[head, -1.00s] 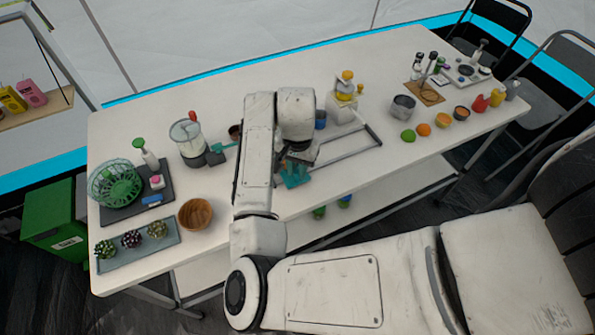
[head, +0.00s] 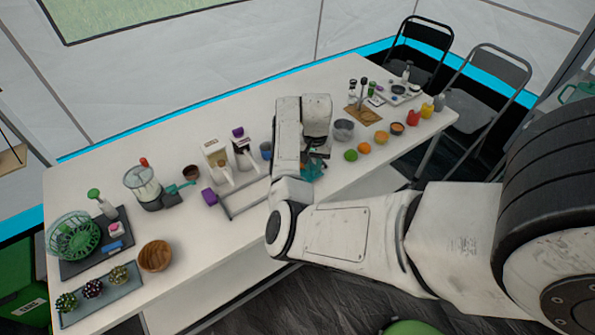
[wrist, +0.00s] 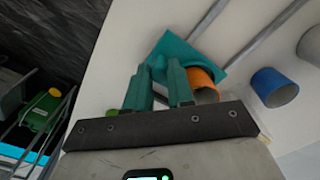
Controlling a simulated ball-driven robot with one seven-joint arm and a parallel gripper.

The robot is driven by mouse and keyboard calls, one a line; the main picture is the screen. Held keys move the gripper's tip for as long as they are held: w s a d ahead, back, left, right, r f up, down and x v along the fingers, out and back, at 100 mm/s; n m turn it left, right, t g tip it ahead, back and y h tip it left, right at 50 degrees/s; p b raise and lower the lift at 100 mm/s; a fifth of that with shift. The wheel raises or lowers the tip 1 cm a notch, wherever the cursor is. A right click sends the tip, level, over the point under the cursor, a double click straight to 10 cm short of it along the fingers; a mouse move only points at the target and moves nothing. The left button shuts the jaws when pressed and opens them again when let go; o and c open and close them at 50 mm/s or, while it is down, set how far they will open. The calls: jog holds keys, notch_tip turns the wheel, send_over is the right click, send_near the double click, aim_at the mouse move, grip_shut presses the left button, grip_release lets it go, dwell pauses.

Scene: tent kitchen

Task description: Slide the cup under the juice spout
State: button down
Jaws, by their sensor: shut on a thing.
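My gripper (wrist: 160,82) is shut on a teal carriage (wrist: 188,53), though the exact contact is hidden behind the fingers. An orange cup (wrist: 206,76) appears to sit on the carriage beside the right finger. Two parallel grey rails (wrist: 232,47) run from the carriage toward the upper right of the wrist view. In the head view, my gripper (head: 313,168) is at the table's front side, and the cup is not discernible. A pale dispenser (head: 215,160) and a purple-topped one (head: 241,153) stand behind the rails. My arm hides part of that row. No juice spout is clearly visible.
A blue cup (head: 266,150) stands behind the rails; the wrist view shows it right of the carriage. A grey bowl (head: 343,130) and several fruits, including a green one (head: 351,155), lie right of my gripper. A wooden bowl (head: 155,256) is at front left.

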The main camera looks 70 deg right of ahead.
jog(key=shift+s+d, duration=0.65)
jog(key=shift+d, duration=0.3)
jog(key=c, duration=1)
grip_release()
jog(key=shift+s+d, duration=0.1)
jog(key=shift+d, duration=0.05)
notch_tip(320, 180, up, 11)
jog(key=shift+f+b, duration=0.1)
jog(key=shift+b, duration=0.3)
